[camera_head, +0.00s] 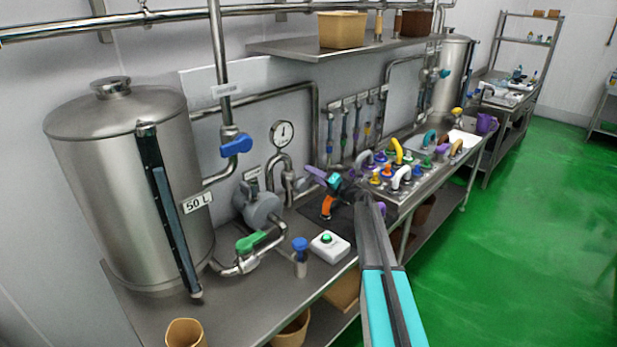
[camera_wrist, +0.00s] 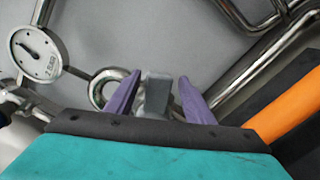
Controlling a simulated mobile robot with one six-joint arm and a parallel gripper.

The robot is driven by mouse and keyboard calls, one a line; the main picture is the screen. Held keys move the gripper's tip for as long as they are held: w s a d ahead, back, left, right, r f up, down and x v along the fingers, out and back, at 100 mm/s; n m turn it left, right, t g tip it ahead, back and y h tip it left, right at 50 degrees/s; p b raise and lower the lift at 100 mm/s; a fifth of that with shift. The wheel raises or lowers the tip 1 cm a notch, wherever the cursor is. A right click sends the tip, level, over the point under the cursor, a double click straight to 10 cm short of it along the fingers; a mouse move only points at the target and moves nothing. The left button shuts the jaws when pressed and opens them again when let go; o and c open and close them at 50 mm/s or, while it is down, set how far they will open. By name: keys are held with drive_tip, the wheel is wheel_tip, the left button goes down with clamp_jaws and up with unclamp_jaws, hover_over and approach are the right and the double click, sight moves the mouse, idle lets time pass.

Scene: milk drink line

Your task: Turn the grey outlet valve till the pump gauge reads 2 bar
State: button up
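The pump gauge (camera_head: 283,134) is a round white dial on a bent steel pipe above the bench. It also shows in the wrist view (camera_wrist: 38,54), with a dark needle, but the scale is too small to read. The grey outlet valve handle (camera_wrist: 157,96) is a blocky grey piece in front of the pipework. My gripper (camera_head: 309,178) reaches it from the right. In the wrist view its two purple fingers (camera_wrist: 158,80) are spread, one on each side of the grey handle, with a visible gap at each side. The handle is mostly hidden in the head view.
A steel 50 L tank (camera_head: 125,180) stands at left. A blue-handled valve (camera_head: 236,145) is on the upright pipe; a green-handled valve (camera_head: 251,242) is by the pump (camera_head: 260,205). A white button box (camera_head: 329,246) sits on the bench. Several coloured handles crowd the tray at right.

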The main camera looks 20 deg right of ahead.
drive_tip(key=shift+w+a, duration=0.2)
drive_tip(key=shift+a, duration=0.05)
drive_tip(key=b+v, duration=0.5)
drive_tip(key=v, duration=0.9)
drive_tip(key=shift+d, duration=0.15)
idle(0.4)
